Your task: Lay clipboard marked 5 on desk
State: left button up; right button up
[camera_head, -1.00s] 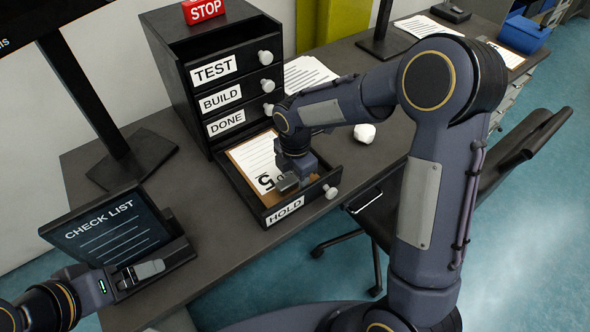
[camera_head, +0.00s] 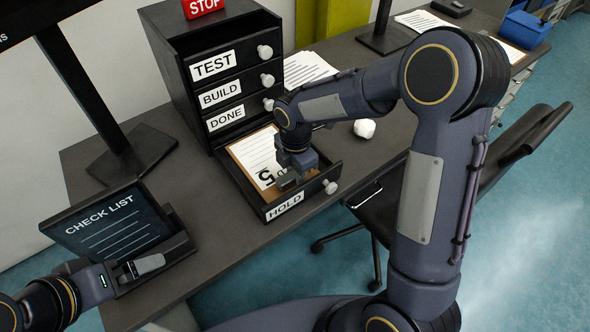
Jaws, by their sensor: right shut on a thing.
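The clipboard marked 5 (camera_head: 252,156) lies in the open bottom drawer labelled HOLD (camera_head: 284,207). It has a brown board and a white sheet with lines and a large 5. My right gripper (camera_head: 288,183) reaches down into the drawer from above, at the clipboard's front end near the 5, and is shut on the clipboard. The fingertips are partly hidden by the gripper body. The desk (camera_head: 215,240) is dark grey. My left gripper (camera_head: 140,268) is at the lower left, in front of the check list tablet; its finger gap cannot be made out.
The black drawer cabinet (camera_head: 165,75) has shut drawers labelled TEST, BUILD and DONE, with a red STOP block (camera_head: 203,6) on top. A CHECK LIST tablet (camera_head: 110,228) stands on the left. Papers (camera_head: 305,68) and a white crumpled ball (camera_head: 364,128) lie right of the cabinet. Bare desk shows left of the drawer.

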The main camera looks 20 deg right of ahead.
jog(key=shift+s+d+r, duration=0.2)
jog(key=shift+s+r, duration=0.1)
jog(key=shift+s, duration=0.2)
jog(key=shift+r+p, duration=3.1)
jog(key=shift+r, duration=0.3)
jog(key=shift+s, duration=0.1)
jog(key=shift+s+d+b, duration=0.1)
jog(key=shift+s+d, duration=0.25)
jog(key=shift+s, duration=0.55)
jog(key=shift+s+d+b, duration=0.15)
jog(key=shift+s+d, duration=0.15)
jog(key=shift+s, duration=0.6)
jog(key=shift+s+d+b, duration=0.1)
jog(key=shift+s+d, duration=0.25)
jog(key=shift+s, duration=0.55)
jog(key=shift+r, duration=0.1)
